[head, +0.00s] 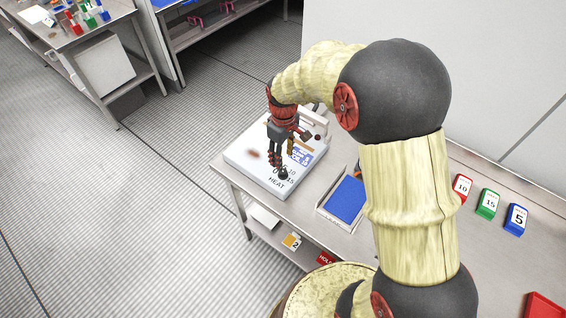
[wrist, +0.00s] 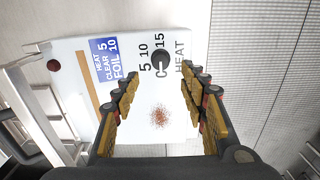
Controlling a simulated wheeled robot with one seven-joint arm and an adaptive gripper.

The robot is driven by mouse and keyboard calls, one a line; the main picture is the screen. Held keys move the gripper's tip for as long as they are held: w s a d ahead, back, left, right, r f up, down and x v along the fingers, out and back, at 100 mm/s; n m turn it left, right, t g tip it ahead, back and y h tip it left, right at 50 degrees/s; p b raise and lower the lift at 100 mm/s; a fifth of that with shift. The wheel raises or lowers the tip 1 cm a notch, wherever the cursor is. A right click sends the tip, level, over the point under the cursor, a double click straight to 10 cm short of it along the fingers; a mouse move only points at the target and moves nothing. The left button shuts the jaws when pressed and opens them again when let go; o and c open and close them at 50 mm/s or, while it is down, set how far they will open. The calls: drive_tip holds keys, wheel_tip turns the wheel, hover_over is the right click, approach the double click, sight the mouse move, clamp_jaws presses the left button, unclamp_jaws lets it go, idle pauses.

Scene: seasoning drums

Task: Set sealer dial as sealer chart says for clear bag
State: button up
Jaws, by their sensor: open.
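The white sealer (head: 250,170) stands on the metal bench, with HEAT printed on its top. Its dark round dial (wrist: 160,62) has 5, 10 and 15 printed around it, plus a partly covered mark. I cannot tell where the dial points. The blue and white sealer chart (wrist: 104,58) reads HEAT, CLEAR 5, FOIL 10; it also shows in the head view (head: 301,156). My gripper (wrist: 161,82) is open and empty above the sealer, its fingers on either side of the dial in the picture. I cannot tell whether they touch it.
Brown-red powder (wrist: 159,117) lies on the sealer top. A dark red knob (wrist: 53,65) sits by its handle. A blue-filled tray (head: 346,200) is beside it. Red (head: 462,188), green (head: 487,204) and blue (head: 515,219) number blocks stand farther right.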

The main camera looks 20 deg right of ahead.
sight(283, 174)
wheel_tip(283, 174, down, 8)
drive_tip(key=shift+f+b, duration=0.15)
drive_tip(key=shift+b, duration=0.4)
drive_tip(key=shift+c, duration=1.2)
clamp_jaws()
